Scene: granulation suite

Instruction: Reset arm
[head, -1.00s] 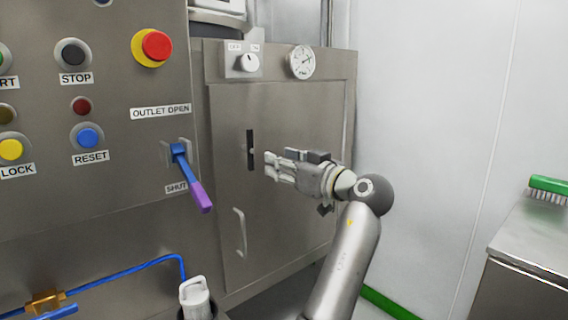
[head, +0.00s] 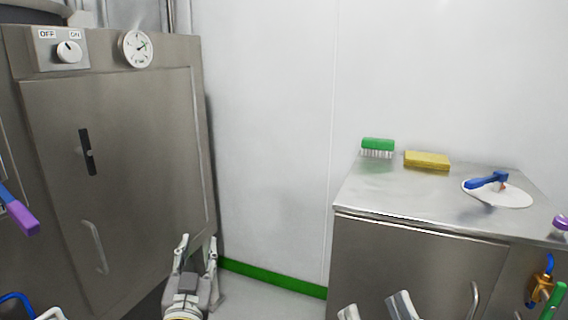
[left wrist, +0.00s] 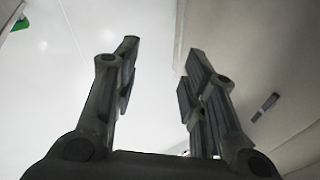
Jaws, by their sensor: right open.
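My left gripper (head: 196,250) is at the lower middle-left of the head view, pointing up in front of the steel cabinet's lower right side. Its two fingers are apart with nothing between them. In the left wrist view my left gripper (left wrist: 160,70) also shows spread and empty, against a pale wall. My right gripper (head: 375,306) shows only as two separated fingertips at the bottom edge, in front of the steel counter. They are open with nothing seen between them; the rest of it is out of frame.
The steel cabinet (head: 140,180) has an OFF/ON knob (head: 68,51), a gauge (head: 136,49) and a handle (head: 95,247). The counter (head: 400,195) holds a green brush (head: 378,146), a yellow sponge (head: 427,160) and a white disc (head: 512,196) with a blue handle. Bare floor (head: 270,295) lies between them.

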